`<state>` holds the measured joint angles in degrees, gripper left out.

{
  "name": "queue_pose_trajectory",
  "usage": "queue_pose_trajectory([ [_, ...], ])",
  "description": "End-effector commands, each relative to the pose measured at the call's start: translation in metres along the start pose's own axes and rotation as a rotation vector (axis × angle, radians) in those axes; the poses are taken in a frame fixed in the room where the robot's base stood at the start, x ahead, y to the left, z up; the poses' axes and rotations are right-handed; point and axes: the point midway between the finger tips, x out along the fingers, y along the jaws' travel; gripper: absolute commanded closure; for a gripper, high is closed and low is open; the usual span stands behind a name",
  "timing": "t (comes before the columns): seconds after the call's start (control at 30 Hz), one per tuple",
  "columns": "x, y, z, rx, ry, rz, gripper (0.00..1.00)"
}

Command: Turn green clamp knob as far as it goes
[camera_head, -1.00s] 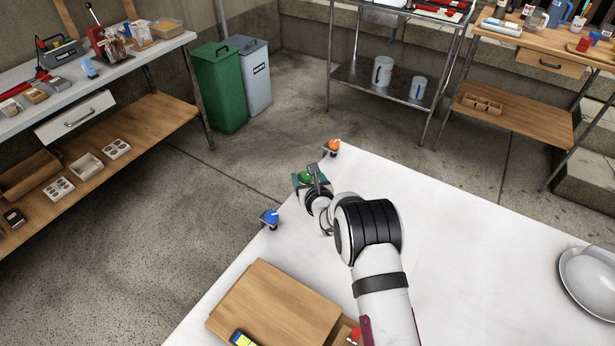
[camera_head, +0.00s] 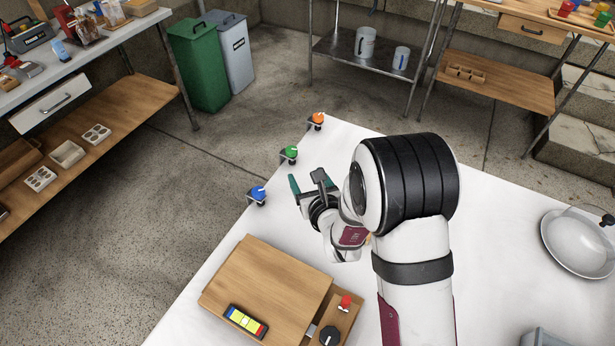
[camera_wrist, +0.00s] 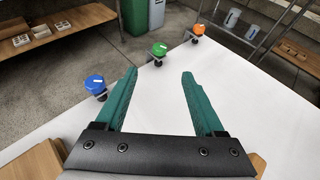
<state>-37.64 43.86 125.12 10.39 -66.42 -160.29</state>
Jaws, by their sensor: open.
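The green clamp knob (camera_head: 291,152) sits on its clamp at the table's left edge, between the blue and orange knobs. A pale pointer mark shows on top of it. In the wrist view the green knob (camera_wrist: 158,49) is beyond the fingertips, roughly midway between them. My gripper (camera_head: 306,181) has teal fingers. It is open and empty above the white table, apart from the green knob and to its right and nearer side. In the wrist view both fingers of my gripper (camera_wrist: 158,72) are spread wide with bare table between them.
A blue knob (camera_head: 257,193) and an orange knob (camera_head: 317,118) are clamped along the same table edge. A wooden box (camera_head: 265,285) with a colored level stands in front. A white bowl (camera_head: 580,243) is at right. The white tabletop (camera_head: 490,215) is largely clear.

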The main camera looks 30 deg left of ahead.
Motion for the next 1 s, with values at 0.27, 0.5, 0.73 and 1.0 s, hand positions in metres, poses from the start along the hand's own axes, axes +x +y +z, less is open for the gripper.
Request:
queue_pose_trajectory([
  [0.27, 0.004, -0.005, 0.004, -0.005, -0.010, 0.029, 0.29],
  [0.5, 0.013, -0.050, 0.008, -0.105, -0.017, 0.281, 0.29],
  [0.73, 0.035, -0.047, 0.002, -0.137, 0.001, 0.334, 0.29],
  [1.0, 0.113, -0.020, 0.000, -0.138, 0.001, 0.333, 0.29],
])
